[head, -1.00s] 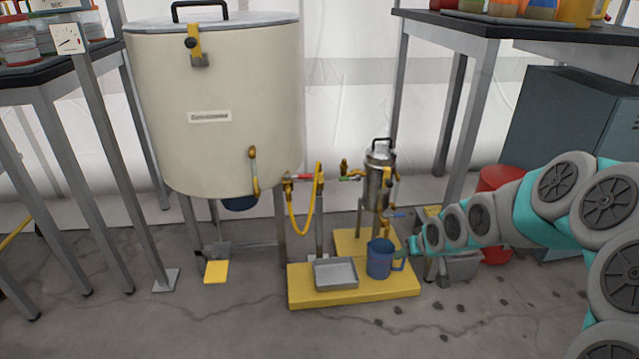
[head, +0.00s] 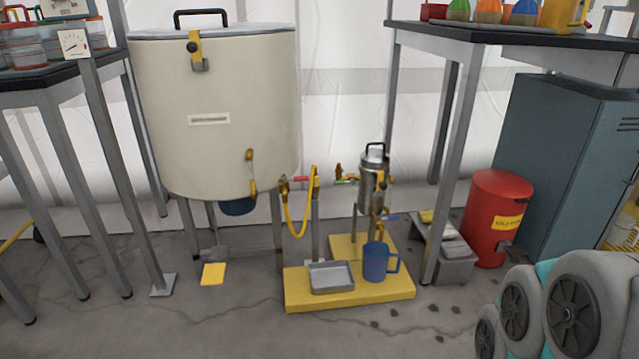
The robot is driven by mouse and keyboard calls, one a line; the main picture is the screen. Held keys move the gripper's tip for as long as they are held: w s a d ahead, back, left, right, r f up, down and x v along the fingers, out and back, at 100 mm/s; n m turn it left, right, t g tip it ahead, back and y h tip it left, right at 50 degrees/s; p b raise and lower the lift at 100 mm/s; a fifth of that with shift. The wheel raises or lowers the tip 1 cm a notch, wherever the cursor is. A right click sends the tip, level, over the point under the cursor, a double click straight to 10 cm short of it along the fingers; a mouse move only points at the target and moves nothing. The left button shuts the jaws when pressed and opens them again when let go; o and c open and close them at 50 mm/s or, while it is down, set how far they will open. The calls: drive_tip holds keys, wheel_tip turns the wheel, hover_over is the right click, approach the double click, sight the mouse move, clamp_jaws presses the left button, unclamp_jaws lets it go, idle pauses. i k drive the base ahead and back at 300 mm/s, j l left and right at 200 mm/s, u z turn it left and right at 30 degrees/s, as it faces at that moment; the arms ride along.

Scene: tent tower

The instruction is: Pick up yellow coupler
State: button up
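Several small yellow or brass-coloured fittings show in the head view, and I cannot tell which one is the yellow coupler. One yellow fitting (head: 339,173) sits left of the small steel canister (head: 372,187). A yellow hose (head: 304,226) hangs in a loop between the large cream tank (head: 225,110) and that canister, with a red piece (head: 300,179) near its top. My gripper is out of view; only my arm links show at the lower right, well away from the fittings.
A yellow platform (head: 350,298) stands on the floor with a grey tray (head: 331,286) and a blue mug (head: 376,264). A red bin (head: 499,225) and a grey step (head: 449,262) stand to the right. Dark-topped tables flank both sides. The front floor is mostly clear.

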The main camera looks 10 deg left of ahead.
sight(316, 189)
drive_tip(key=i+j, duration=0.35)
drive_tip(key=i, duration=0.2)
drive_tip(key=i+j, duration=0.4)
drive_tip(key=i, duration=0.2)
drive_tip(key=k+u, duration=0.05)
